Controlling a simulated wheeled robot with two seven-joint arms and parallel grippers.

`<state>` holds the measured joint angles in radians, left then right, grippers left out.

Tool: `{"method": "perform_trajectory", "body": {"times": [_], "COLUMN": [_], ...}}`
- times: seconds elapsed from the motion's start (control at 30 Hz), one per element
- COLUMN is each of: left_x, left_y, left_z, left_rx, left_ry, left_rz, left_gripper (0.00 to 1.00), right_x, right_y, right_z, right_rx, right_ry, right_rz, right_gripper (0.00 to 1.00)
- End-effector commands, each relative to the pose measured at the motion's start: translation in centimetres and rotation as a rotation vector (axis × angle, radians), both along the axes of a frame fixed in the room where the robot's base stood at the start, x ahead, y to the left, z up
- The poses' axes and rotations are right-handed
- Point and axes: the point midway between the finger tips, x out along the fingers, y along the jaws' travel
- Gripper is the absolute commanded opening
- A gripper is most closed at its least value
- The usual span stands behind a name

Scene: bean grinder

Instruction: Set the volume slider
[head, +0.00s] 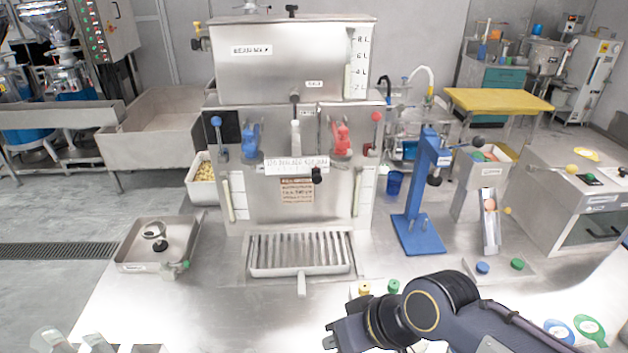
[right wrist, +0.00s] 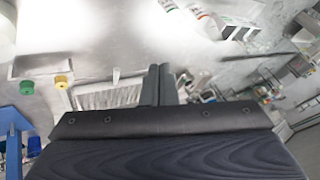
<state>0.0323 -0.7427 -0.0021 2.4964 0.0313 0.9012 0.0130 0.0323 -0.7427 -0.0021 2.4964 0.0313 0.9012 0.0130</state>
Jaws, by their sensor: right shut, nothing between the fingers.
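The steel machine (head: 285,125) stands upright at the centre of the table. A pale label strip (head: 290,164) crosses its front, with a black knob (head: 317,175) just below its right part. This may be the volume slider, but the lettering is too small to read surely. A scale in litres (head: 361,62) is on the upper right of the machine. My right gripper (head: 332,338) is low in the head view, in front of the machine and apart from it. Its fingers (right wrist: 160,84) are together and empty in the right wrist view. My left gripper is not in view.
A slatted tray (head: 300,272) with a front handle lies below the machine. A blue lever press (head: 420,195) stands to the right. Yellow (head: 364,288) and green (head: 393,286) knobs are close to my right gripper. A shallow steel tray (head: 135,262) lies at left.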

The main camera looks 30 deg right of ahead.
Motion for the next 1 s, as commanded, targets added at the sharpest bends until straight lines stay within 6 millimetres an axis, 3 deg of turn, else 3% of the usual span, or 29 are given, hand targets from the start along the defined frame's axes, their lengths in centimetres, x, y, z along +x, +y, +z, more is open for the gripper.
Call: {"method": "perform_trajectory", "body": {"times": [0.37,0.53,0.63,0.7,0.8,1.0], "left_x": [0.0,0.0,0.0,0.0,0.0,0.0], "left_y": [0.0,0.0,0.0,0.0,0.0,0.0], "left_z": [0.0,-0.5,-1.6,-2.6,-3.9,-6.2], "left_rx": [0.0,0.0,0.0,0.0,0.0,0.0], "left_ry": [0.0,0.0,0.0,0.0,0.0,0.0], "left_rz": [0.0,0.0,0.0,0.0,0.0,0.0], "left_gripper": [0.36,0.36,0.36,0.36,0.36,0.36], "right_x": [0.0,1.4,4.9,8.3,13.4,20.7], "right_y": [0.0,0.1,0.2,0.1,-0.7,-4.2], "right_z": [0.0,0.1,0.7,1.6,3.2,5.6], "right_rx": [0.0,0.037,0.141,0.263,0.483,0.957], "right_ry": [0.0,-0.024,-0.09,-0.155,-0.254,-0.43], "right_rz": [0.0,-0.06,-0.213,-0.375,-0.624,-1.062], "right_gripper": [0.0,0.21,0.34,0.43,0.45,0.45]}}
